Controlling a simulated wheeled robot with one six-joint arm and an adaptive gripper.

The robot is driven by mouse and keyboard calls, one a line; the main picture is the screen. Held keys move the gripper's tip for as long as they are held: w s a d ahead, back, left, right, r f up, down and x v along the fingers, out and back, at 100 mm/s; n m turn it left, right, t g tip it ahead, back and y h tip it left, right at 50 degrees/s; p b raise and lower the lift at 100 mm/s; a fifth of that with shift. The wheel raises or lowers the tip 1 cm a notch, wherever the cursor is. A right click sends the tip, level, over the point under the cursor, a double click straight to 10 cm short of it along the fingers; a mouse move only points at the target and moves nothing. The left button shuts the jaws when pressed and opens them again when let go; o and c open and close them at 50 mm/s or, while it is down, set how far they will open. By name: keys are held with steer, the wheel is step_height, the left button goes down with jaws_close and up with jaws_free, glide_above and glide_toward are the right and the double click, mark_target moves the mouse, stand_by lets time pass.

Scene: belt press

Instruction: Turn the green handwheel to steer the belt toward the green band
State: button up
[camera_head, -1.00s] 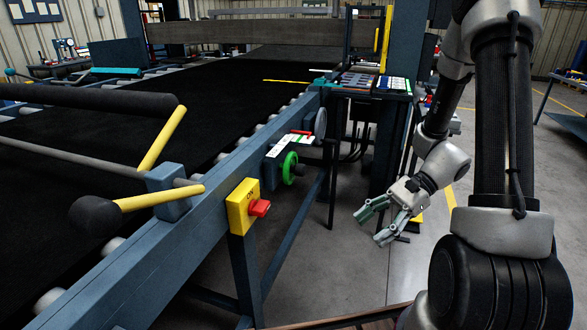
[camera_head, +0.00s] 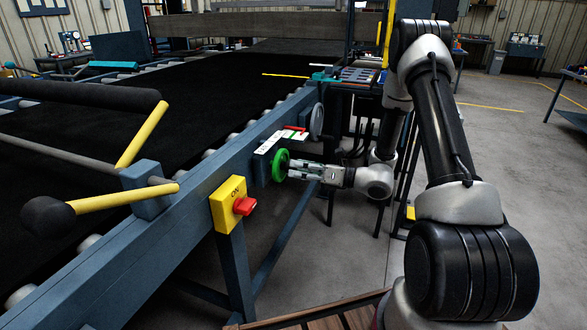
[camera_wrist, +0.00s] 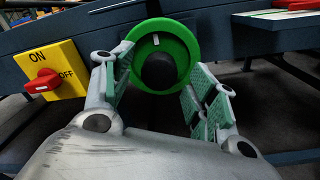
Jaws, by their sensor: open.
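The green handwheel (camera_head: 280,165) is mounted on the side of the blue belt frame. In the wrist view the green handwheel (camera_wrist: 182,43) faces me, with a dark round hub and a small white mark near its upper left. My gripper (camera_head: 291,168) is at the wheel's right side in the head view, level with it. I cannot tell whether a finger touches the rim. The black belt (camera_head: 230,95) lies on the rollers.
A yellow box with a red ON/OFF switch (camera_head: 244,206) sits on the frame, left of the wheel. A white label strip (camera_head: 272,140) is above the wheel. A grey handwheel (camera_head: 317,121) is farther along. Floor to the right is mostly clear.

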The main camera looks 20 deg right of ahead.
mark_target(283, 166)
steer(key=shift+x, duration=1.1)
steer(key=c, duration=1)
steer(key=shift+c, duration=0.2)
steer(key=shift+n, duration=0.4)
steer(key=n, duration=0.7)
steer(key=shift+n, duration=0.3)
steer(key=n, duration=0.3)
steer(key=shift+h, duration=0.3)
steer(key=shift+n, duration=2)
